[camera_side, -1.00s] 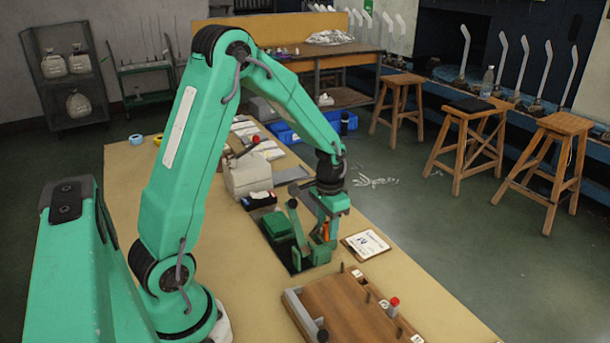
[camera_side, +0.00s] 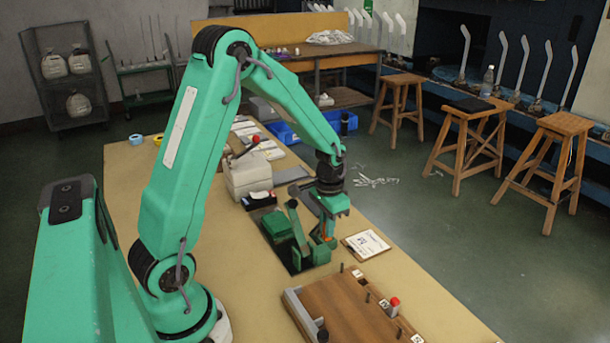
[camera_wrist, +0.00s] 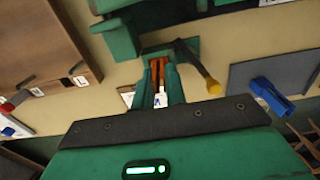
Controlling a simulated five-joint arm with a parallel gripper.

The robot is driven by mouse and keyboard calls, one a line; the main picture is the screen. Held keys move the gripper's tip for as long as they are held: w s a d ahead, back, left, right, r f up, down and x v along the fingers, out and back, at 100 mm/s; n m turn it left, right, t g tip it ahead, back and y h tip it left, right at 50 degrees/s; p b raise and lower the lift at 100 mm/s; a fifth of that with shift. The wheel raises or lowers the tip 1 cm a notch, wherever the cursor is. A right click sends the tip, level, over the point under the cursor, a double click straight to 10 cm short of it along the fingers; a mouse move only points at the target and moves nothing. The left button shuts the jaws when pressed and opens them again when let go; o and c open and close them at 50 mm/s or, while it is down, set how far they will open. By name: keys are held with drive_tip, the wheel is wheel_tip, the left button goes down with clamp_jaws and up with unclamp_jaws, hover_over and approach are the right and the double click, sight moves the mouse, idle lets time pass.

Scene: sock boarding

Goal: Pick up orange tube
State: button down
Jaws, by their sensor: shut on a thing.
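The orange tube (camera_wrist: 163,70) is between my fingertips in the wrist view. My gripper (camera_wrist: 161,82) is shut on it. In the side view my gripper (camera_side: 328,234) points down beside the green machine (camera_side: 300,250), and a bit of the orange tube (camera_side: 331,241) shows at the fingertips. The fingers hide part of the tube, and I cannot tell whether its lower end touches anything. In the wrist view the green machine (camera_wrist: 122,38) lies just beyond the tube.
A wooden board (camera_side: 350,305) with pegs and a red-topped piece (camera_side: 394,302) is at the front right. A white card (camera_side: 367,244) lies right of my gripper. A pale box (camera_side: 248,177) stands behind the machine. A yellow-tipped lever (camera_wrist: 213,87) is close beside my fingers.

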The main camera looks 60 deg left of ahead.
drive_tip(key=shift+r, duration=0.1)
drive_tip(key=shift+r, duration=0.85)
wheel_tip(320, 180, up, 2)
drive_tip(key=shift+d+r, duration=0.1)
drive_tip(key=shift+r, duration=0.15)
drive_tip(key=s+d+r, duration=0.3)
drive_tip(key=d+r, duration=0.3)
drive_tip(key=d, duration=0.5)
drive_tip(key=shift+r, duration=0.3)
drive_tip(key=shift+w, duration=0.1)
